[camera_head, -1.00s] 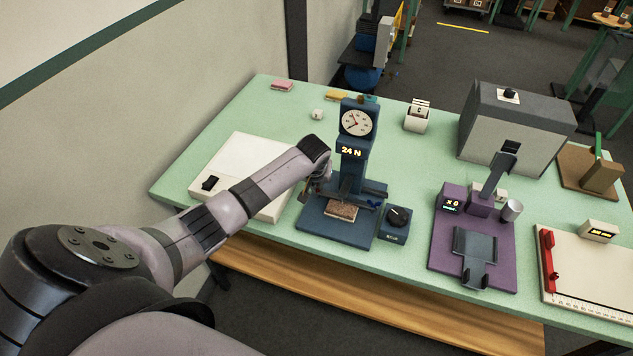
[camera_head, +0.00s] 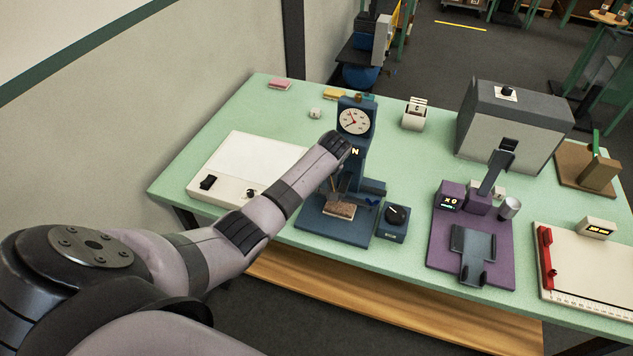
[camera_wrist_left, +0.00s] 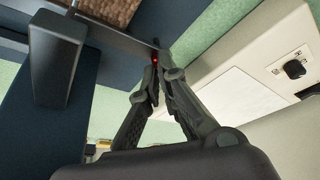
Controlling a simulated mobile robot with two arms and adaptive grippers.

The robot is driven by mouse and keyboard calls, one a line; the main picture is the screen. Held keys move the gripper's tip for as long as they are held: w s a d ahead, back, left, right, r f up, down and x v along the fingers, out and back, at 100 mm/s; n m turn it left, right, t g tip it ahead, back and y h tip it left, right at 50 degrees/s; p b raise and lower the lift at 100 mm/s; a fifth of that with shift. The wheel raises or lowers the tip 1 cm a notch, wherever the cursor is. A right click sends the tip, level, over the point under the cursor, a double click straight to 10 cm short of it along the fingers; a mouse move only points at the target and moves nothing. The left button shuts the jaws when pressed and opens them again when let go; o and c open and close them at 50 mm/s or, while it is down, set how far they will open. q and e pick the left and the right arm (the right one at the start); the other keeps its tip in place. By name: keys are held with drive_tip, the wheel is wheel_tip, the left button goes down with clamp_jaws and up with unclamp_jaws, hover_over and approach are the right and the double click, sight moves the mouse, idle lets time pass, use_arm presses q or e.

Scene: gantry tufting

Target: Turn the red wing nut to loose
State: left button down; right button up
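The blue test stand (camera_head: 345,228) stands on the green table, with a round dial above and a brown block (camera_head: 341,210) on its base. My left gripper (camera_head: 338,188) is at the left side of the stand, partly hidden behind my wrist. In the left wrist view, the fingers (camera_wrist_left: 157,72) are closed together at the tips. A small red spot of the red wing nut (camera_wrist_left: 155,61) shows between the fingertips, beside the stand's grey crossbar (camera_wrist_left: 110,35). Most of the nut is hidden by the fingers. A blue wing nut (camera_head: 373,203) shows on the stand's right side.
A white box (camera_head: 232,180) with dark controls lies left of the stand. A small dial box (camera_head: 393,224) stands at its right, then a purple device (camera_head: 440,258). A large grey box (camera_head: 500,125) is further back.

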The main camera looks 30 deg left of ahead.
use_arm(q)
drive_tip(key=c, duration=2.3)
unclamp_jaws()
drive_tip(key=shift+s+f, duration=0.2)
drive_tip(key=shift+f, duration=0.1)
drive_tip(key=o, duration=0.4)
drive_tip(key=shift+o, duration=0.3)
drive_tip(key=shift+w, duration=0.1)
drive_tip(key=shift+r, duration=0.1)
drive_tip(key=v, duration=1.2)
drive_tip(key=shift+w, duration=0.15)
drive_tip(key=shift+a, duration=0.15)
